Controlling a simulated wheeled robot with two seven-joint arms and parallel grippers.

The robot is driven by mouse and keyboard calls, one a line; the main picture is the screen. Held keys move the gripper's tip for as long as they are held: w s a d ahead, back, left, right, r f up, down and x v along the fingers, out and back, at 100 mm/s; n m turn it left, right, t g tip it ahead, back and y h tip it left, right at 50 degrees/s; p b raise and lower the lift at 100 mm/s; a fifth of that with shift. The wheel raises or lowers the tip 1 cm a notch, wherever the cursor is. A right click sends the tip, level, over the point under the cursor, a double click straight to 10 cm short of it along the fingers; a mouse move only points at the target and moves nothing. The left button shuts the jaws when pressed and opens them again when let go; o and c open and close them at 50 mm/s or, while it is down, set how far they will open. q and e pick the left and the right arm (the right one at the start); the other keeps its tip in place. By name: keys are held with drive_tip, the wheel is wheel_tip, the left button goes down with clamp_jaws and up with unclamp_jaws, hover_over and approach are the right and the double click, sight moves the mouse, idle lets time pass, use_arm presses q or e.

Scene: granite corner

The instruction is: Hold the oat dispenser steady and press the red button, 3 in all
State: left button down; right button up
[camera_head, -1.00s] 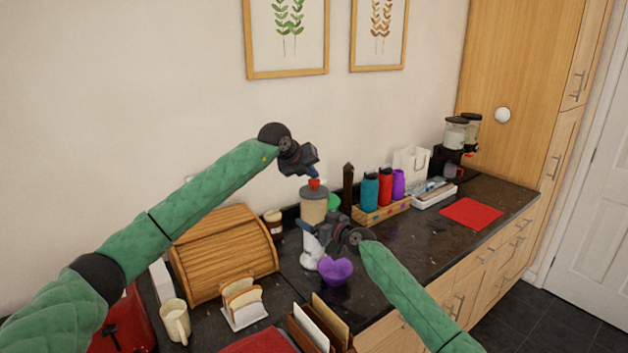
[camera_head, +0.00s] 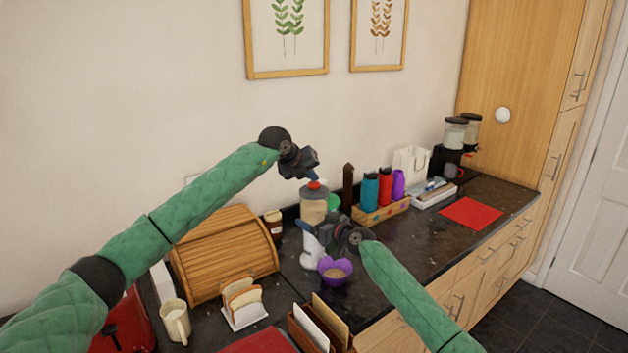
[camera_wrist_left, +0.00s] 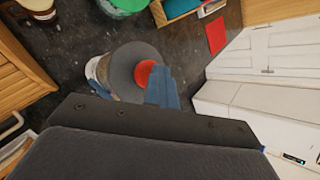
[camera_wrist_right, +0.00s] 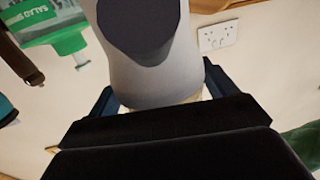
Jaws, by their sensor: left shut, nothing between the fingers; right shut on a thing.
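The oat dispenser (camera_head: 313,208) stands upright on the dark counter, with a clear oat-filled top, a white base and a red button (camera_head: 314,185) on its lid. My left gripper (camera_head: 314,178) is shut and empty, its blue fingertips at the button; the left wrist view shows the fingers (camera_wrist_left: 163,88) beside the red button (camera_wrist_left: 146,73). My right gripper (camera_head: 312,231) is shut on the dispenser's body, which fills the middle of the right wrist view (camera_wrist_right: 155,80). A purple bowl (camera_head: 335,270) sits under the dispenser with oats in it.
A wooden bread box (camera_head: 224,253), toast rack (camera_head: 242,305) and cream mug (camera_head: 175,322) stand to the left. A wooden box with bottles (camera_head: 382,211) is to the right. A letter holder (camera_head: 320,325) is in front. Counter space around the red mat (camera_head: 471,213) is open.

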sight(311, 184)
use_arm(q)
drive_tip(key=shift+f, duration=0.25)
idle(0.3)
drive_tip(key=shift+r, duration=1.5)
drive_tip(key=shift+r, duration=0.1)
drive_tip(key=shift+r, duration=2.45)
wheel_tip(311, 184, up, 4)
drive_tip(key=shift+f, duration=0.15)
idle(0.4)
